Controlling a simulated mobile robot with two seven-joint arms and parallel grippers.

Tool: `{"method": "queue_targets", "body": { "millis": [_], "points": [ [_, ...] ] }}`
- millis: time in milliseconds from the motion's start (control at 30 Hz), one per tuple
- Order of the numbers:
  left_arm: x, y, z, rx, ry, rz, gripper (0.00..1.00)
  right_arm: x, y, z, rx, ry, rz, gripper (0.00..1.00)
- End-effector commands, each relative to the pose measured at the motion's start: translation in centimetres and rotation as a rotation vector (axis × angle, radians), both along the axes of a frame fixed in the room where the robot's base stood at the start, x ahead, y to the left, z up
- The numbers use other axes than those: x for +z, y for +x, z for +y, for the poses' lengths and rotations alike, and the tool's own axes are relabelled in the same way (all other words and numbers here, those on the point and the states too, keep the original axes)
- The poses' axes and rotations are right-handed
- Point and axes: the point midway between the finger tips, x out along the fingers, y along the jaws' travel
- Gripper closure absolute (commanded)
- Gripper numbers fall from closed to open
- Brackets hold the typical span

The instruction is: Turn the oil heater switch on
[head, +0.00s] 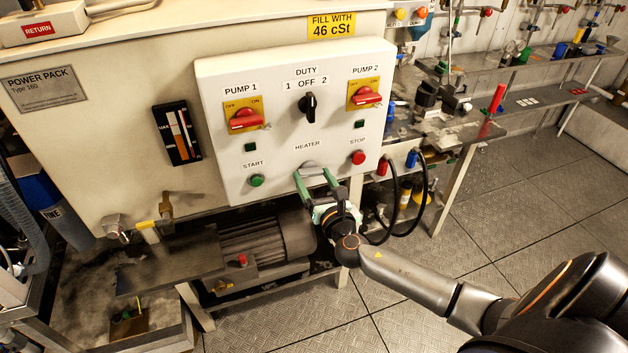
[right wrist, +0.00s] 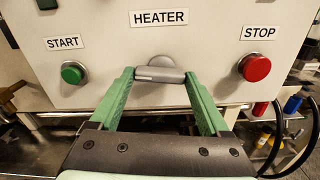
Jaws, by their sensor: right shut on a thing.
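The heater switch (right wrist: 160,72) is a grey knob under the HEATER label (right wrist: 160,18) on the white control panel (head: 215,95). Its bar lies across between the fingertips in the right wrist view. In the head view the switch (head: 309,165) is small and partly hidden by my fingers. My right gripper (head: 313,174), with green fingers, reaches up from below and is shut on the heater switch, one fingertip at each end of the bar. It also shows in the right wrist view (right wrist: 160,76). My left gripper is not in view.
A green START button (right wrist: 73,73) is left of the switch and a red STOP button (right wrist: 254,68) is right of it. Above are red PUMP handles (head: 246,120) and the black DUTY knob (head: 308,104). A motor (head: 265,237) and black hoses (head: 425,190) are close to my wrist.

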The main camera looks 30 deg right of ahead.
Motion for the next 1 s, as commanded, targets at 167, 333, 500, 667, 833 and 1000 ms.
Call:
{"method": "queue_targets", "body": {
  "millis": [167,333,500,667,833,1000],
  "points": [
    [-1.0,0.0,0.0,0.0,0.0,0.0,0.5,-0.3,0.0,0.0,-0.001,0.148,-0.035,0.76],
    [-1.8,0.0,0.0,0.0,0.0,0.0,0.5,-0.2,0.0,0.0,-0.001,0.305,-0.073,0.76],
    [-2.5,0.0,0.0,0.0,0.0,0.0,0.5,-0.2,0.0,0.0,0.0,0.463,-0.111,0.76],
    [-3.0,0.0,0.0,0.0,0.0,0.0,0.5,-0.1,0.0,0.0,0.0,0.612,-0.147,0.76],
    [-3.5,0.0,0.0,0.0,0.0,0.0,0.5,-0.1,0.0,-0.1,-0.001,0.769,-0.185,0.76],
    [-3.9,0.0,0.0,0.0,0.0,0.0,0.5,0.0,0.0,-0.1,0.0,0.927,-0.223,0.76]
  ]
}}
